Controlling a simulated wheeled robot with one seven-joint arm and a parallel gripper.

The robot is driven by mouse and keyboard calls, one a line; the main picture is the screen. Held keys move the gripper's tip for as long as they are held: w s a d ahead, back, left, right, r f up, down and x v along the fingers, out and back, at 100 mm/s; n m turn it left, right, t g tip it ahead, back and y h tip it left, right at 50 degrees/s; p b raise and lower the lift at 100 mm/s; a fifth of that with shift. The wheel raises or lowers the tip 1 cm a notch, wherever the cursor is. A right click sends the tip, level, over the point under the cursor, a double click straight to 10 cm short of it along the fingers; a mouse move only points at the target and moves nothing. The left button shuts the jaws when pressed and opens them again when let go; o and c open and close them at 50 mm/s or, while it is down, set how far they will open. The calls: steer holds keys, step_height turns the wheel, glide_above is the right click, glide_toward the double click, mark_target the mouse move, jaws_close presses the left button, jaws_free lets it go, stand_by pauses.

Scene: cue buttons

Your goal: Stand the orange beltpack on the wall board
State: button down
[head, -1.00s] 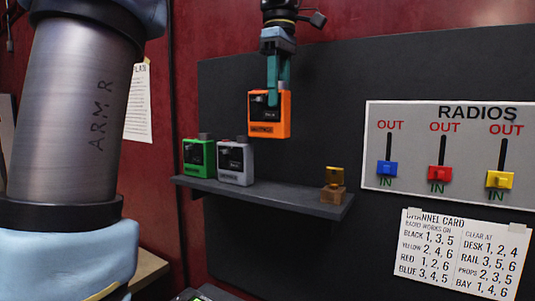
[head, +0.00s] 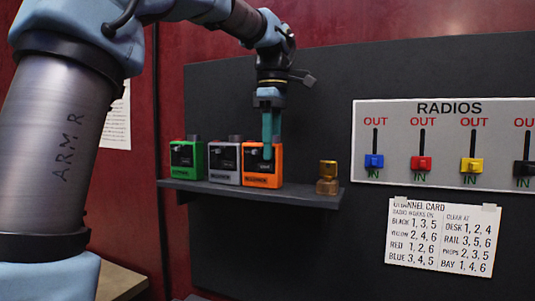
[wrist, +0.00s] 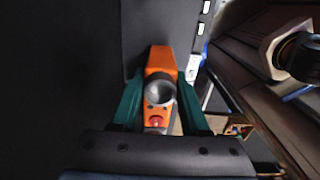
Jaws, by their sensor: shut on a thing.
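The orange beltpack (head: 263,165) stands upright on the shelf (head: 250,191) of the dark wall board (head: 330,110), just right of the grey beltpack (head: 225,164). My gripper (head: 270,148) comes down from above with its teal fingers shut on the orange beltpack. In the wrist view the orange beltpack (wrist: 160,68) sits between the two fingers, its round grey knob and a red button facing the camera. Its base looks to be at the shelf surface; whether it bears fully on it I cannot tell.
A green beltpack (head: 186,160) stands at the shelf's left end. A small brass-coloured object (head: 327,178) stands near the right end, with bare shelf between it and the orange beltpack. A RADIOS slider panel (head: 445,143) and a channel card (head: 441,236) are on the right.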

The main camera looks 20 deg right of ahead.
steer(key=shift+r, duration=0.1)
steer(key=shift+c, duration=2)
jaws_free()
step_height(320, 180, up, 12)
steer(key=shift+s, duration=0.15)
steer(key=shift+d, duration=0.1)
